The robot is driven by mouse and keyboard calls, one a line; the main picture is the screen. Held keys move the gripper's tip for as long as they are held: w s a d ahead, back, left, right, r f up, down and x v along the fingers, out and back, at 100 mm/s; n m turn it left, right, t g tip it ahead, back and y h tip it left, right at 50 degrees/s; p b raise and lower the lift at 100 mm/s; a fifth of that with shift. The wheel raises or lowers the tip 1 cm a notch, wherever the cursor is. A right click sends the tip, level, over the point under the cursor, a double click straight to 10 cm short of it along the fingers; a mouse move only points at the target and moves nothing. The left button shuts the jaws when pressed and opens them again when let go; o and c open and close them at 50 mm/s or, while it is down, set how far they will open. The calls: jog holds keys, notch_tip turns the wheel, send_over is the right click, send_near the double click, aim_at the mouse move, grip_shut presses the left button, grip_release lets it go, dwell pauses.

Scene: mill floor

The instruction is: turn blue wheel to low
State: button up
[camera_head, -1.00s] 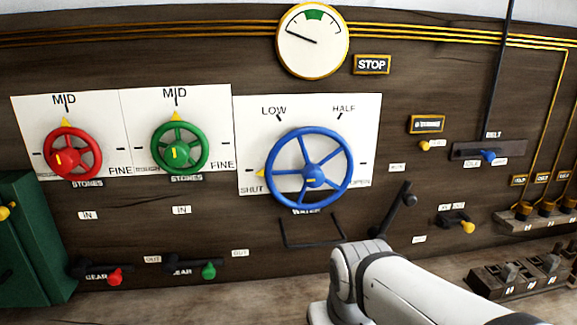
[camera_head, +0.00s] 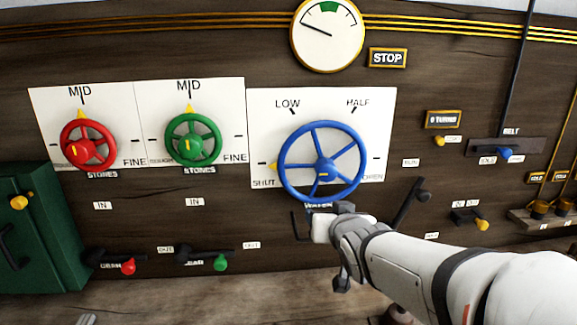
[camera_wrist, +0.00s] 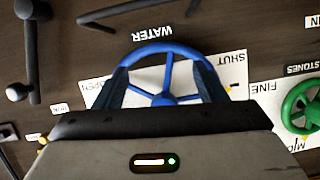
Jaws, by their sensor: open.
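The blue wheel (camera_head: 324,126) is mounted on a white plate marked SHUT, LOW, HALF and OPEN, with WATER below it. Its yellow pointer (camera_head: 272,166) is at the left beside SHUT. In the wrist view, which is upside down, the wheel's rim (camera_wrist: 165,47) and spokes show between my gripper's fingers (camera_wrist: 163,74). The two dark fingers are apart and overlap the wheel in the picture; I cannot tell whether they touch it. In the head view my arm's end is just below the wheel, and its fingertips are not clear.
A red wheel (camera_head: 88,122) and a green wheel (camera_head: 193,116) are on plates to the left. A dark lever (camera_head: 412,203) sticks out right of my wrist. A gauge (camera_head: 327,33) and STOP sign (camera_head: 388,58) are above. A green box (camera_head: 40,240) stands far left.

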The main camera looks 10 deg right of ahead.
aim_at(325, 167)
jog(key=w+r+t, duration=0.1)
jog(key=r, duration=0.1)
jog(key=r+t, duration=0.1)
jog(key=r, duration=0.1)
jog(key=w+d+r+m+t, duration=0.1)
jog(key=r+t, duration=0.1)
jog(key=shift+w+r+h, duration=0.1)
jog(key=shift+w+h, duration=0.25)
jog(key=shift+h, duration=0.05)
jog(key=shift+w+r, duration=0.15)
jog(key=shift+w, duration=0.05)
jog(key=w+p, duration=0.1)
jog(key=w, duration=0.6)
jog(key=shift+w+p, duration=0.2)
jog(key=shift+p, duration=0.15)
jog(key=shift+c, duration=0.5)
jog(key=c, duration=0.9)
